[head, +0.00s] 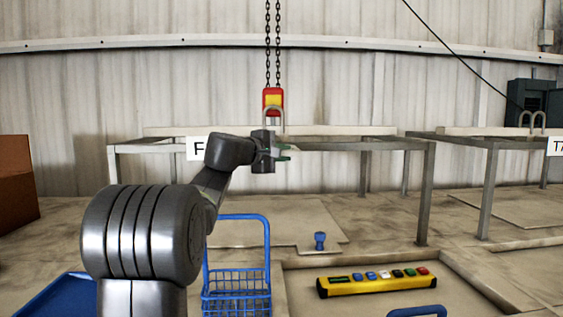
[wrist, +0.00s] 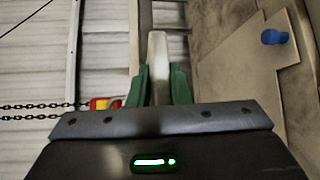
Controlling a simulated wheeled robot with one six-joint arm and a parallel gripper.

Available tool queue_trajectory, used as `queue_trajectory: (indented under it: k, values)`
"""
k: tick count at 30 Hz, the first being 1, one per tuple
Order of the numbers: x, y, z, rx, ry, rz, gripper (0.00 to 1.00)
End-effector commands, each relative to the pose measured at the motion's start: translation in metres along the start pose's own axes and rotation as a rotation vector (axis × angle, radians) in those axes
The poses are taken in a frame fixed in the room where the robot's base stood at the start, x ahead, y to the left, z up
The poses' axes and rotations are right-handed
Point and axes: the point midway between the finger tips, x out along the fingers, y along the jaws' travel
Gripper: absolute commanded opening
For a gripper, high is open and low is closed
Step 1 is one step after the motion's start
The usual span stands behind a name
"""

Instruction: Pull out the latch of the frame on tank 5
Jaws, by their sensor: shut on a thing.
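My gripper (head: 285,152) is at the near long rail of the metal frame stand (head: 390,145) in the head view, below the hoist hook. In the wrist view its green fingers (wrist: 160,85) are closed on both sides of a pale bar (wrist: 158,55) with a blunt far end. I cannot tell whether this bar is the latch.
A red and yellow hoist block (head: 273,98) hangs on chains just above my gripper. A blue knob (head: 320,238), a yellow button box (head: 375,282) and a blue basket (head: 237,285) are lower down. Another stand (head: 490,190) with a T7 sign is at right.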

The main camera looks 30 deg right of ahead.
Motion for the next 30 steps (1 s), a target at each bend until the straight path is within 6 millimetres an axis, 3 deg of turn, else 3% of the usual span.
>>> queue_trajectory:
  k: [13, 14, 17, 26, 30]
  values:
    - [-0.007, -0.002, 0.007, 0.000, -0.001, -0.002, 0.00]
    - [-0.007, -0.002, 0.007, 0.000, -0.001, -0.002, 0.22]
    - [-0.007, -0.002, 0.007, 0.000, -0.001, -0.001, 0.40]
    - [-0.009, -0.002, 0.007, 0.000, 0.000, -0.001, 0.40]
    - [-0.022, -0.003, 0.006, 0.001, 0.002, 0.001, 0.40]
